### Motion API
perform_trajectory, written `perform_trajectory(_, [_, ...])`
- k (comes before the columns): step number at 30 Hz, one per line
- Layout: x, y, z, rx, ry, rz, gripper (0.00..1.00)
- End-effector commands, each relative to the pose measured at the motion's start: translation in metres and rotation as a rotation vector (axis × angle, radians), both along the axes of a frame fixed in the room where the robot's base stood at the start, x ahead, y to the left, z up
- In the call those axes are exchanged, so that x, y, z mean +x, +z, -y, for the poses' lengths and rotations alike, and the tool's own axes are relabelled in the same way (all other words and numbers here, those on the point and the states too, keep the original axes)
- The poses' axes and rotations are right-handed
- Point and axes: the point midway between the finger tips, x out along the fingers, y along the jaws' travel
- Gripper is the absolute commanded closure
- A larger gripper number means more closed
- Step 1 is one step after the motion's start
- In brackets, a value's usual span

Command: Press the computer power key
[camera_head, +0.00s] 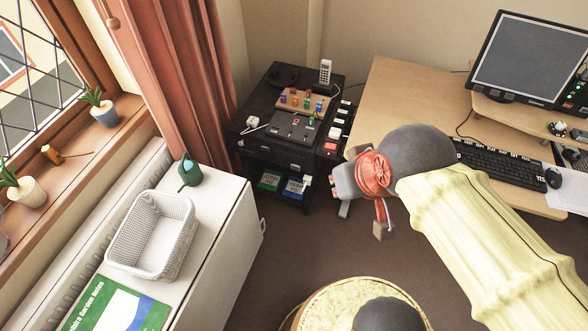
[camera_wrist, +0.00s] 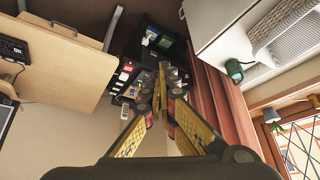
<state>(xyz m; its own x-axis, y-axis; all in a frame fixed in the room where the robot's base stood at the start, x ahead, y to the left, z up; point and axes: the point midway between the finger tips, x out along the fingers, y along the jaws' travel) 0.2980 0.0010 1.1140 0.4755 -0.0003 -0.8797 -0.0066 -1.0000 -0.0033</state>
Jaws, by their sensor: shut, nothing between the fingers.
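A monitor (camera_head: 530,58) with a grey, blank screen stands on a small shelf at the back right of the desk. A black unit with green buttons or lights (camera_head: 577,95) is at the right edge beside it. A black keyboard (camera_head: 500,162) lies in front of the monitor. I cannot make out which key is the computer power key. My gripper (camera_head: 338,186) is shut and empty, in the air left of the desk and well away from the computer. In the wrist view, its yellow fingers (camera_wrist: 164,72) come together at the tips.
A black cabinet (camera_head: 291,165) with switches, coloured figures and a white phone (camera_head: 325,74) stands against the wall. A white cabinet holds a white basket (camera_head: 127,235) and a green watering can (camera_head: 189,171). A round stool (camera_head: 318,291) stands low in front.

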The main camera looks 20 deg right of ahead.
Motion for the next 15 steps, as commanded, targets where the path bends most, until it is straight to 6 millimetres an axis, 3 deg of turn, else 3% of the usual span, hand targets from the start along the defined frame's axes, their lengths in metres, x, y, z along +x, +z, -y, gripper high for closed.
perform_trajectory(5, [0.039,-0.010,-0.001,0.041,-0.072,0.022,1.00])
perform_trajectory(11, [0.128,-0.039,-0.004,0.153,-0.246,0.088,1.00])
perform_trajectory(15, [0.191,-0.069,-0.006,0.246,-0.371,0.140,1.00])
